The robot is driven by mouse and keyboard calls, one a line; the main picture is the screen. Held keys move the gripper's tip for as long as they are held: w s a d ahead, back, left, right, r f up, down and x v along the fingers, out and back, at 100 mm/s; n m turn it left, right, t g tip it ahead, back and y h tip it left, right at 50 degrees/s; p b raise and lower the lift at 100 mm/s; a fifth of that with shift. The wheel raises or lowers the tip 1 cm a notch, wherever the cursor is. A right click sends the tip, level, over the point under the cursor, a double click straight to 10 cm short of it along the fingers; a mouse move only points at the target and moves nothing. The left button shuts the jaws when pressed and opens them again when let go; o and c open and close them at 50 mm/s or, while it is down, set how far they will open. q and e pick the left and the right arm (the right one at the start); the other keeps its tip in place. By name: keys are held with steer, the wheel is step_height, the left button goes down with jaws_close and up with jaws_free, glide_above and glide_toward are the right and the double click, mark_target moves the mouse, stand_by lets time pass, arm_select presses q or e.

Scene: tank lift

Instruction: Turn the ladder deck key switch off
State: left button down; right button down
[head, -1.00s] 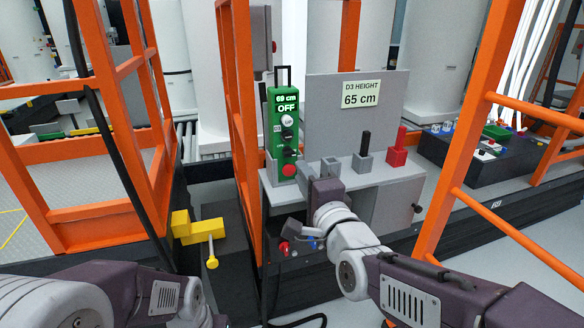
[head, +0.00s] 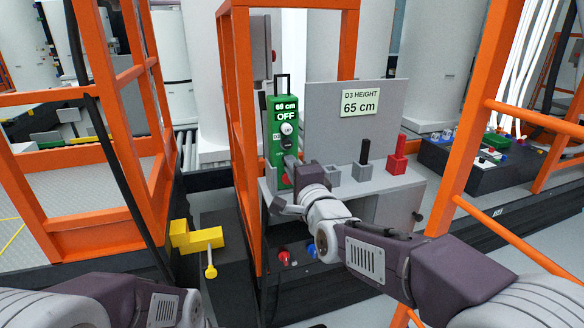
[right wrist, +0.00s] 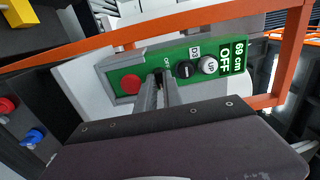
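The green control box (head: 283,150) stands upright on the grey console. Its display reads 69 cm and OFF. In the right wrist view the green panel (right wrist: 205,62) carries a white UP button (right wrist: 208,65), a black button (right wrist: 184,70) and a red button (right wrist: 131,84). The dark key switch (right wrist: 158,76) sits between the black and red buttons, partly hidden by my fingers. My right gripper (right wrist: 159,82) is at the key switch with a narrow gap between its fingertips; contact is unclear. It also shows in the head view (head: 291,162). My left gripper is out of view.
A D3 HEIGHT 65 cm sign (head: 361,102) is on the grey back panel. Orange rails (head: 243,130) rise close left of the box. A yellow block (head: 197,238) is lower left.

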steer(key=n+b, duration=0.1)
steer(key=n, duration=0.2)
steer(key=shift+n, duration=0.3)
steer(key=n, duration=0.4)
steer(key=shift+n, duration=0.3)
steer(key=n, duration=0.4)
steer(key=shift+n, duration=0.3)
steer(key=shift+n+p, duration=0.3)
steer(key=shift+n, duration=2.2)
steer(key=c, duration=1.8)
jaws_free()
steer(key=shift+o, duration=0.2)
